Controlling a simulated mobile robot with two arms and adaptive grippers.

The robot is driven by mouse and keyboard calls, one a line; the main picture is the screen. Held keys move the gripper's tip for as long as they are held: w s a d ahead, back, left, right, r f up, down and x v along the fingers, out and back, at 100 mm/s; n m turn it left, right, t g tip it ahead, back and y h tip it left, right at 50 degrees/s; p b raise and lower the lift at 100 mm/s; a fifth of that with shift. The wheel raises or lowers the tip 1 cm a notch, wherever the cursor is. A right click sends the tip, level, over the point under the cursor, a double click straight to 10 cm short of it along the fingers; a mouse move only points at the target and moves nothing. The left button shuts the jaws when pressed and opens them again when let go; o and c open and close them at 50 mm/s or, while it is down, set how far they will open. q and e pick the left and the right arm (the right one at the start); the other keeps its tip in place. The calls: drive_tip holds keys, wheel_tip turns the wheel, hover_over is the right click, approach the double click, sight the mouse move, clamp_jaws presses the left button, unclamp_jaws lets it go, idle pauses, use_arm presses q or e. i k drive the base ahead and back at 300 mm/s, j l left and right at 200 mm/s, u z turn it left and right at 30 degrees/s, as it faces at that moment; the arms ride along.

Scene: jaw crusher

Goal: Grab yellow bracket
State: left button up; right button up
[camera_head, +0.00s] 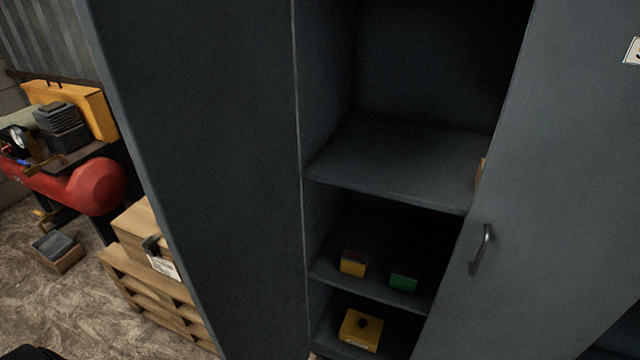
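A yellow block-like piece with a dark round spot on top (361,331) lies on the lowest visible shelf of the dark grey cabinet. A smaller yellow box (353,263) with a dark top sits on the shelf above it, at the left. I cannot tell for sure which of these, if either, is the yellow bracket. A tan-yellow edge of something (481,173) shows at the right of the upper shelf, mostly hidden by the door. Neither gripper can be made out in the head view.
The cabinet's right door (560,150) stands open, with a handle (481,249). The upper shelf (400,160) is mostly bare. A green box (404,278) sits on the middle shelf. At left stand wooden crates (150,265) and a red compressor (75,185).

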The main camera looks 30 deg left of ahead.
sight(353, 263)
drive_tip(key=j+z, duration=0.1)
drive_tip(key=j, duration=0.45)
drive_tip(key=j+z, duration=0.1)
drive_tip(key=j, duration=0.45)
drive_tip(key=k+j+z, duration=0.1)
drive_tip(key=j, duration=0.45)
drive_tip(key=k+j+z, duration=0.1)
drive_tip(key=j, duration=0.4)
drive_tip(key=l, duration=0.65)
